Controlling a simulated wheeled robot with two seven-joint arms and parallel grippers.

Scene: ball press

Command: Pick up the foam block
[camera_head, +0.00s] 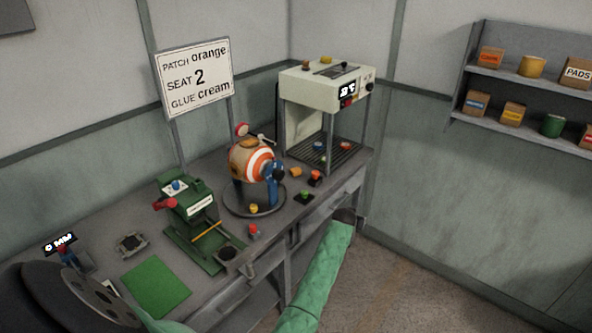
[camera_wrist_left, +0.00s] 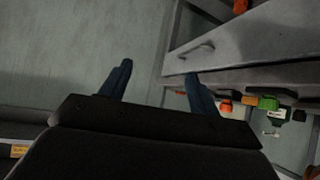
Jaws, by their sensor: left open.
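No thing in view can be told for sure to be the foam block. A small orange block (camera_head: 296,172) lies on the bench, right of the striped ball (camera_head: 252,158) on its round stand; I cannot tell if it is foam. My left gripper (camera_wrist_left: 157,72) shows in the left wrist view with its two dark fingers apart and nothing between them. Behind the fingers are plain floor and a drawer front (camera_wrist_left: 250,40). A green-sleeved arm of mine crosses the head view in front of the bench; its fingers are not clear there. My right gripper is not in view.
The grey bench holds a green press (camera_head: 195,215), a green mat (camera_head: 156,287), a cream machine (camera_head: 327,85) and several small coloured pieces. A sign (camera_head: 194,77) stands behind. Shelves (camera_head: 530,75) with boxes hang at right. Floor right of the bench is clear.

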